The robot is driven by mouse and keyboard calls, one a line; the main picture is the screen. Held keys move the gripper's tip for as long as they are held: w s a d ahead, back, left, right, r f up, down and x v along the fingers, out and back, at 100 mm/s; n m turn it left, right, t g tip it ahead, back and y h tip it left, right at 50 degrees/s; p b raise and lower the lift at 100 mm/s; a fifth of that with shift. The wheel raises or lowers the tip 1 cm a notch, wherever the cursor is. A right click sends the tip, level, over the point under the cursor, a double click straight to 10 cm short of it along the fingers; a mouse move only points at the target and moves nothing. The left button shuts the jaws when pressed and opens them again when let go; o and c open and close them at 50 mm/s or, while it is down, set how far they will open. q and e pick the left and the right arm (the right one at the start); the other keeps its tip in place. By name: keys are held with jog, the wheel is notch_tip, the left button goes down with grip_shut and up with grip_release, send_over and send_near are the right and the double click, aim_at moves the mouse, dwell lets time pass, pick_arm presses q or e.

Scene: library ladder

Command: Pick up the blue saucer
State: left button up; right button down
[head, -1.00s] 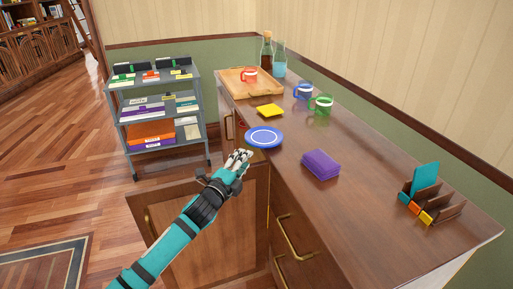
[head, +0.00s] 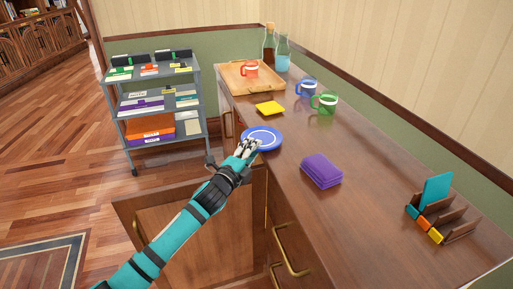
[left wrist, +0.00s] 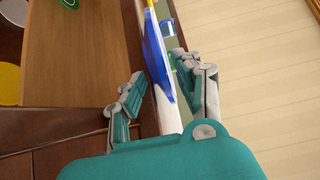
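The blue saucer (head: 263,137) with a pale ring lies on the wooden counter (head: 345,215), at its left edge. My left gripper (head: 246,148) is at the saucer's near left rim. In the left wrist view the blue saucer (left wrist: 155,55) shows edge-on between the two fingers of my left gripper (left wrist: 160,75). The fingers are open, one on each side of the rim, with a visible gap on the left finger's side. My right gripper is not in view.
A purple stack (head: 321,170), a yellow pad (head: 270,108), a blue mug (head: 308,88), a green mug (head: 325,103) and a wooden tray (head: 235,83) are on the counter. An open cabinet door (head: 185,235) stands below my arm. A grey cart (head: 158,95) is at the left.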

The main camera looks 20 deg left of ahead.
pick_arm(q)
jog(key=shift+a, duration=0.15)
jog(key=shift+c, duration=0.3)
grip_shut()
jog(key=shift+r, duration=0.1)
